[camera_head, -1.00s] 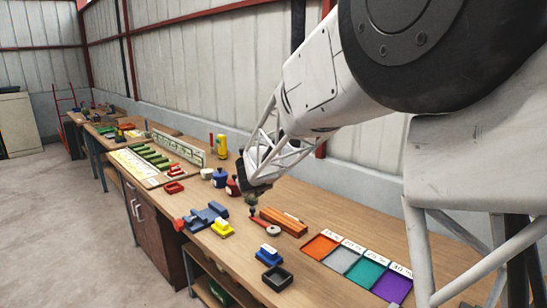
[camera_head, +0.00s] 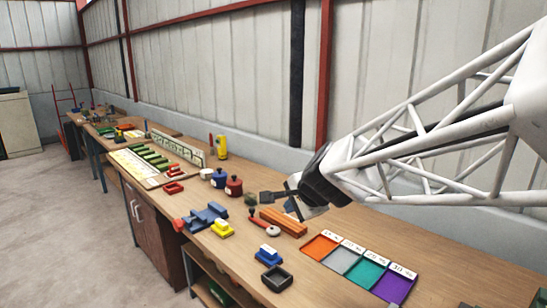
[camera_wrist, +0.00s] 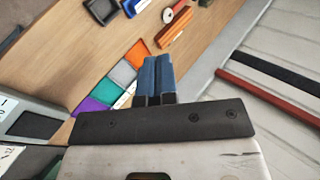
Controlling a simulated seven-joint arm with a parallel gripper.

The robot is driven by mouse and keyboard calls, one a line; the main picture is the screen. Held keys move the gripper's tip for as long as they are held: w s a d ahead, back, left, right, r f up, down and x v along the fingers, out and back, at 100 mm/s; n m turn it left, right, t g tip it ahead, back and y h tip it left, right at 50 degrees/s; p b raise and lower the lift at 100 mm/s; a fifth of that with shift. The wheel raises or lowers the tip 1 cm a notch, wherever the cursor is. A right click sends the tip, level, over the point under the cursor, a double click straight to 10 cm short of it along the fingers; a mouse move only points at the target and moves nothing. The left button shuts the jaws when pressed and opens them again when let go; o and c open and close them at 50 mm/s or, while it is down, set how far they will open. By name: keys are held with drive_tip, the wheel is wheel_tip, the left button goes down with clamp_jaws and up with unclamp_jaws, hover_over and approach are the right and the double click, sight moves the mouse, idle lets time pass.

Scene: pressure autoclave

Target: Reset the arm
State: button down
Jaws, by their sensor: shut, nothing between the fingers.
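My gripper (camera_head: 290,207) hangs over the workbench (camera_head: 430,249) in the head view, above the orange block and clear of the bench top. In the wrist view its two blue fingers (camera_wrist: 157,65) lie side by side, shut with nothing between them. The wrist view looks down on the bench at a slant, with the coloured trays just beyond the fingers. The head view shows my arm reaching in from the right.
A red pot (camera_head: 234,187) and a blue pot (camera_head: 219,178) stand left of my gripper. An orange block (camera_head: 283,222), a black tray (camera_head: 277,278) and a row of coloured trays (camera_head: 359,268) lie nearby. The wall (camera_head: 250,80) rises behind. The bench's right part looks bare.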

drive_tip(key=s+d+f+n+g+h, duration=0.1)
drive_tip(key=s+d+f+n, duration=0.1)
drive_tip(key=s, duration=0.7)
drive_tip(key=s+d+f+n+g+h, duration=0.2)
drive_tip(key=s+d+n, duration=0.3)
drive_tip(key=s+d, duration=0.2)
drive_tip(key=s+d+f+n+g+h, duration=0.1)
drive_tip(key=s+d+n, duration=0.3)
drive_tip(key=s, duration=0.7)
drive_tip(key=shift+d+f+g+h, duration=0.4)
drive_tip(key=shift+d+f, duration=0.05)
drive_tip(key=shift+f, duration=0.05)
drive_tip(key=shift+s, duration=0.1)
